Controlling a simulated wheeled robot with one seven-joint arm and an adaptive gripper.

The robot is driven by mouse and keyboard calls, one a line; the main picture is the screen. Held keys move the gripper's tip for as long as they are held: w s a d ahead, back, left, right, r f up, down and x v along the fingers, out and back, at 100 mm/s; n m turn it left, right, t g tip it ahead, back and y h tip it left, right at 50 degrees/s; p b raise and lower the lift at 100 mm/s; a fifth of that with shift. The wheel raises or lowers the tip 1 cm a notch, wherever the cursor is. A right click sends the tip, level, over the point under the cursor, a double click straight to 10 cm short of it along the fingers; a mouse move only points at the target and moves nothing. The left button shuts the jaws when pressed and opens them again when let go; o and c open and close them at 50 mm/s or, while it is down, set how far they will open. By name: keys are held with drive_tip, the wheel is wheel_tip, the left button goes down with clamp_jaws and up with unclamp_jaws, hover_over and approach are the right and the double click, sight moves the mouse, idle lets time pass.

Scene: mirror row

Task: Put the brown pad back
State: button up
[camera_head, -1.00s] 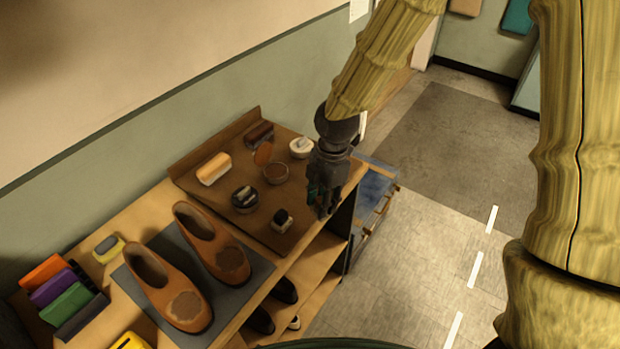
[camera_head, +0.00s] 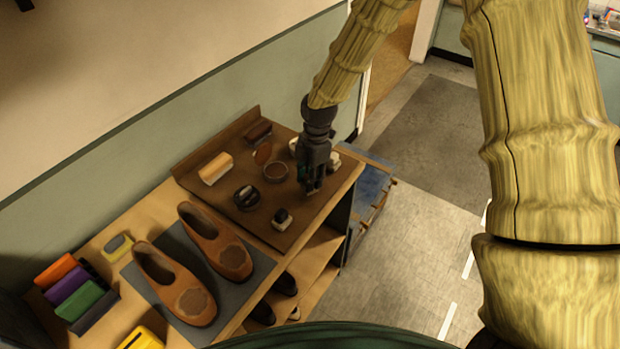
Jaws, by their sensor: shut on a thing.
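My gripper (camera_head: 313,190) points down over the right part of the brown tray (camera_head: 318,205) on the bench. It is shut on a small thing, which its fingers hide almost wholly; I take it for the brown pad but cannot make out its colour. An open tin with brown contents (camera_head: 275,172) is just left of the gripper, its brown lid (camera_head: 262,152) leaning behind it. A dark tin (camera_head: 246,197) with a dark and pale pad in it is further left. A small dark-topped block with a pale base (camera_head: 282,219) is in front.
A cream-orange brush (camera_head: 215,168) and a dark brush (camera_head: 258,131) lie at the tray's back. Pale things (camera_head: 334,160) are partly hidden behind my gripper. Brown shoes (camera_head: 215,240) stand on a grey mat (camera_head: 180,245). Coloured blocks (camera_head: 72,288) are at left.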

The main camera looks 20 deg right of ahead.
drive_tip(key=shift+f, duration=0.8)
drive_tip(key=shift+f, duration=0.2)
drive_tip(key=o, duration=0.9)
drive_tip(key=shift+r, duration=0.3)
drive_tip(key=shift+w+d+r+b, duration=0.15)
drive_tip(key=shift+r+b, duration=0.45)
drive_tip(key=shift+r, duration=1.35)
drive_tip(key=shift+d+r+b, duration=0.3)
drive_tip(key=shift+r+b, duration=0.3)
drive_tip(key=shift+r, duration=1.4)
drive_tip(key=shift+w+d+r+b, duration=0.15)
drive_tip(key=shift+r+b, duration=0.45)
drive_tip(key=shift+r, duration=1.35)
drive_tip(key=shift+s, duration=0.1)
